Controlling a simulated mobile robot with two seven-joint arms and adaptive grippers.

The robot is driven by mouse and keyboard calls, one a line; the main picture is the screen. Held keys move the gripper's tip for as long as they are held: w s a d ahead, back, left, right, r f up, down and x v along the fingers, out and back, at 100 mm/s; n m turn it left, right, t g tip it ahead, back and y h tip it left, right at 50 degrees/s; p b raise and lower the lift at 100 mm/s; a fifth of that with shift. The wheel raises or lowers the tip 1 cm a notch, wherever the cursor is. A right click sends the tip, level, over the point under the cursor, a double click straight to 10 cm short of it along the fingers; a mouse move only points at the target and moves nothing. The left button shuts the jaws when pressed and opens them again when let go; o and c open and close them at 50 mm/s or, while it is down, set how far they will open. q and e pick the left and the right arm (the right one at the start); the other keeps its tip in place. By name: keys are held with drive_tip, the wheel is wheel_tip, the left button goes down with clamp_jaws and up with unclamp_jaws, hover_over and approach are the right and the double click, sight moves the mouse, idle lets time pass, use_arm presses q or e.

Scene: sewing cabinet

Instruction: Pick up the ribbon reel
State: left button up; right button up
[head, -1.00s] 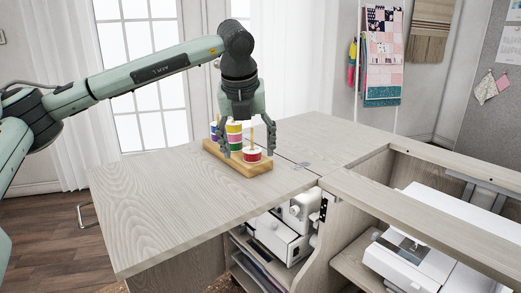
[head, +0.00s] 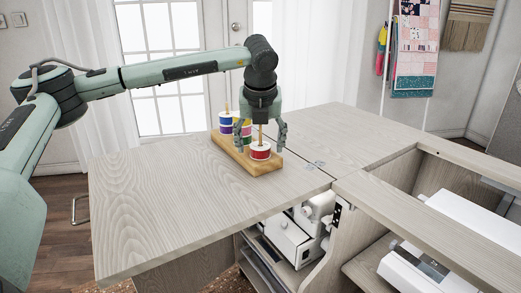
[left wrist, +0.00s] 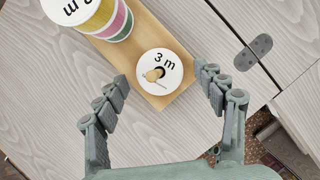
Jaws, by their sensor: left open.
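A red ribbon reel (head: 260,151) with a white top sits on a peg at the near right end of a wooden stand (head: 262,168). In the left wrist view the reel (left wrist: 160,78) shows its white top marked "3 m" and the peg end through its hole. My left gripper (head: 260,142) is open and points down over this reel. In the left wrist view one finger of the gripper (left wrist: 161,75) shows on each side of the reel, with nothing gripped. My right gripper is out of view.
The wooden tabletop (head: 160,190) is clear to the left. An open cabinet well with a white machine (head: 435,265) lies at right.

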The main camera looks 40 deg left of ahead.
sight(261, 147)
use_arm(q)
drive_tip(key=shift+w+f, duration=0.1)
drive_tip(key=shift+f, duration=0.15)
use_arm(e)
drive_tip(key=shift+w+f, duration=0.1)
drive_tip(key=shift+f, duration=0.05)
use_arm(q)
drive_tip(key=shift+c, duration=0.6)
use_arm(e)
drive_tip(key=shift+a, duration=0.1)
use_arm(q)
drive_tip(key=c, duration=1)
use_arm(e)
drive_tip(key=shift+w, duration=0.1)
use_arm(q)
drive_tip(key=shift+o, duration=0.2)
wheel_tip(261, 147, up, 18)
drive_tip(key=shift+p, duration=0.4)
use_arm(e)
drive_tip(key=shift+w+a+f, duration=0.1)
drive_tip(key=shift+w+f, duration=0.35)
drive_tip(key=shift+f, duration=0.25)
